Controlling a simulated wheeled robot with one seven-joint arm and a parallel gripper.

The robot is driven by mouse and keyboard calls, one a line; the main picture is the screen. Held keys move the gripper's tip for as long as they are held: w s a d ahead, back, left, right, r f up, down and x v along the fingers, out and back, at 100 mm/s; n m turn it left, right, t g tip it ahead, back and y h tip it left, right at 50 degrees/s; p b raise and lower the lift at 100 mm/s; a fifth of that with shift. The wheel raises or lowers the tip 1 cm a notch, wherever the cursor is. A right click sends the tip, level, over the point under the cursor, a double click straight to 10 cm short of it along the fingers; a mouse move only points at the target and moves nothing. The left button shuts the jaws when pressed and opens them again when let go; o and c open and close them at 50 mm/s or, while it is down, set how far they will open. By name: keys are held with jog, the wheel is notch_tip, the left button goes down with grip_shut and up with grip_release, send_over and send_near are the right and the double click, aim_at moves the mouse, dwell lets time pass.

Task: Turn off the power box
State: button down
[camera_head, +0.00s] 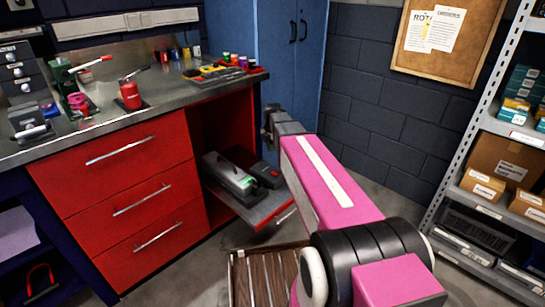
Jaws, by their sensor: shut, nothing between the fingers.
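A long grey box (228,174) with a green lit patch lies on the low pull-out shelf of the red bench, in the middle of the view. It looks like the power box; its switch is too small to make out. My gripper (268,122) is at the far end of my pink arm, above and to the right of the box, in front of the blue cabinet. It is shut and empty, and apart from the box. Its fingertips are small and partly hidden by the arm.
A dark smaller box (268,174) sits right of the grey box on the pull-out shelf (258,213). The red drawer bench (110,185) stands at left, with tools on its top. A metal rack (459,157) stands at right. A slatted wooden crate (262,274) is below.

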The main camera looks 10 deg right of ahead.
jog(key=shift+w+a+r, duration=0.1)
jog(key=shift+w+r, duration=0.05)
jog(key=shift+r, duration=1.05)
jog(key=s+d+f+m, duration=0.1)
jog(key=s+f+m, duration=0.4)
jog(key=s+m, duration=0.5)
jog(key=s+d+f+m, duration=0.1)
jog(key=s+f+m, duration=0.5)
jog(key=s+m, duration=0.5)
jog(key=m, duration=0.4)
jog(key=shift+d+g, duration=0.25)
jog(key=shift+g, duration=0.05)
jog(key=shift+s, duration=0.1)
